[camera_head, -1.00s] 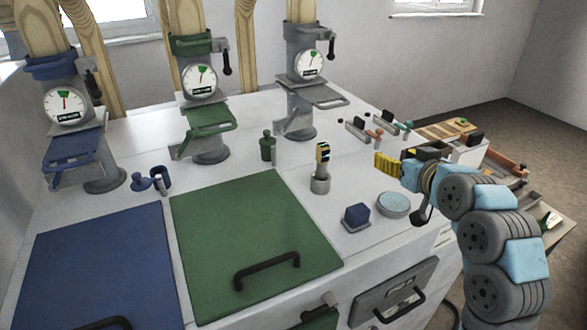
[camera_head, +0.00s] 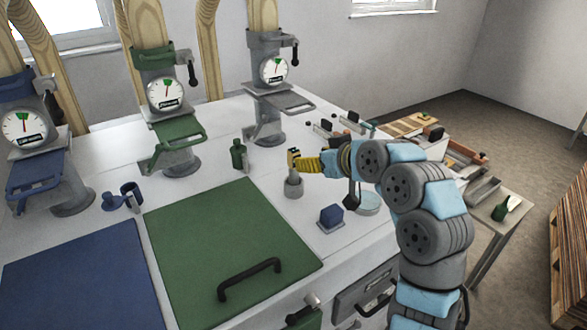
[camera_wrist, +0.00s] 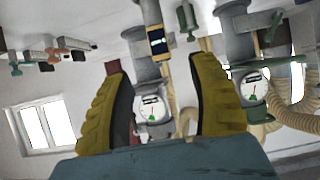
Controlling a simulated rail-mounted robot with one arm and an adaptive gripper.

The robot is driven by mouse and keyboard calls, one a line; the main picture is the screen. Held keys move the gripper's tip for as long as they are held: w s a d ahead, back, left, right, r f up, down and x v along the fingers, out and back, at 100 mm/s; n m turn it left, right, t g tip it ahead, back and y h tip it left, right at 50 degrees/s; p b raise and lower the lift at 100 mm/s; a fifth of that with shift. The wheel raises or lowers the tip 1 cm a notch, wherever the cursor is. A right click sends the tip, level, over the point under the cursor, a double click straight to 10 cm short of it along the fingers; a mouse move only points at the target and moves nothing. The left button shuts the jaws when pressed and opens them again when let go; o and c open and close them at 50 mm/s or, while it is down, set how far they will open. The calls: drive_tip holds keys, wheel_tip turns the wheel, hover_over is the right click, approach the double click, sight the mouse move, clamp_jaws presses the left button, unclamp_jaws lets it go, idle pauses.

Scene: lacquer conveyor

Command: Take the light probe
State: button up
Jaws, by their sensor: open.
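The light probe, a small dark upright device with a yellowish face, stands in a round grey holder (camera_head: 293,187) on the white worktop. In the head view the probe (camera_head: 292,156) is right at the tips of my yellow-fingered gripper (camera_head: 298,163), which comes in from the right and partly hides it. In the upside-down wrist view the probe (camera_wrist: 157,43) lies in the gap between the open fingertips (camera_wrist: 158,58), with space on both sides. The fingers do not close on it. Whether it is between the tips or just beyond them is hard to tell.
A blue block (camera_head: 331,217) and a pale round dish (camera_head: 367,203) are close below my arm. A green bottle-like piece (camera_head: 238,153) stands left of the holder. Grey (camera_head: 268,93), green (camera_head: 168,125) and blue gauge stations line the back. A green lid (camera_head: 225,240) lies in front.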

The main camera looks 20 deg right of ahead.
sight(296, 155)
drive_tip(key=shift+r+p+x, duration=0.2)
drive_tip(key=shift+p+x, duration=0.4)
drive_tip(key=shift+x, duration=1.4)
drive_tip(key=shift+r+p+x, duration=0.2)
drive_tip(key=shift+p+x, duration=0.35)
drive_tip(key=shift+x, duration=2.5)
drive_tip(key=shift+f, duration=0.1)
clamp_jaws()
